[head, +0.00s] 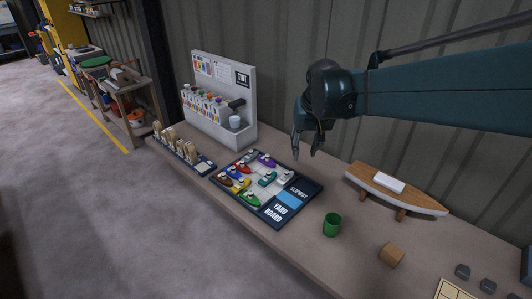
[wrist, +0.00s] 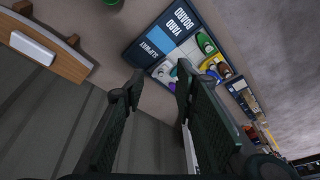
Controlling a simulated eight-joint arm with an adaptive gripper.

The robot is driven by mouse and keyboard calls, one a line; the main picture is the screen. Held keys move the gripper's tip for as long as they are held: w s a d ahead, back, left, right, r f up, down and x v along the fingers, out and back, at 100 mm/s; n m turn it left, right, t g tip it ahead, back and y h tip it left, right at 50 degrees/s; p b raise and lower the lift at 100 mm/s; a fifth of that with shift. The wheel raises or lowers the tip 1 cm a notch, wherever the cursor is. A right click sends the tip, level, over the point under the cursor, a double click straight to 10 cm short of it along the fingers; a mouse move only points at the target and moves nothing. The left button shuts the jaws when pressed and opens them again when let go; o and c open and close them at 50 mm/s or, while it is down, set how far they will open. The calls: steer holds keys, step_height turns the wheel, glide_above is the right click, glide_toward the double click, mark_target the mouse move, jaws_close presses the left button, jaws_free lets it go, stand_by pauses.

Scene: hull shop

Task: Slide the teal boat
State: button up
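The teal boat (head: 267,179) sits on the dark-framed yard board (head: 312,188), in its middle to right part, among several other small boats. In the wrist view a bit of teal (wrist: 173,86) shows at the fingertips, mostly hidden by a finger. A grey boat (head: 286,176) lies just right of the teal one. The slipway is a blue strip (head: 288,199) on the board beside the "YARD BOARD" lettering. My gripper (head: 305,155) is above the bench behind the board, fingers pointing down. In the wrist view its fingers (wrist: 158,80) are apart with nothing between them.
A white tint rack (head: 243,112) with bottles stands behind the board. A green cup (head: 332,225), a wooden block (head: 391,254) and a model hull on a stand (head: 395,190) are to the right. A holder with brushes (head: 182,152) is left. The corrugated wall is close behind.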

steer(key=w+a+f+g, duration=0.1)
steer(key=w+a+f, duration=0.2)
steer(key=w+f, duration=0.3)
steer(key=w+a+f+g, duration=0.1)
steer(key=w+a+f, duration=0.15)
steer(key=w, duration=0.65)
steer(key=g+p, duration=0.1)
glide_above(269, 172)
step_height(269, 172, down, 15)
steer(key=shift+s+d+r, duration=0.1)
steer(key=shift+s+r, duration=0.05)
steer(key=shift+w+f+g, duration=0.25)
steer(key=shift+f+g, duration=0.05)
steer(key=shift+f, duration=0.35)
steer(key=shift+f, duration=0.1)
steer(key=shift+f, duration=3.8)
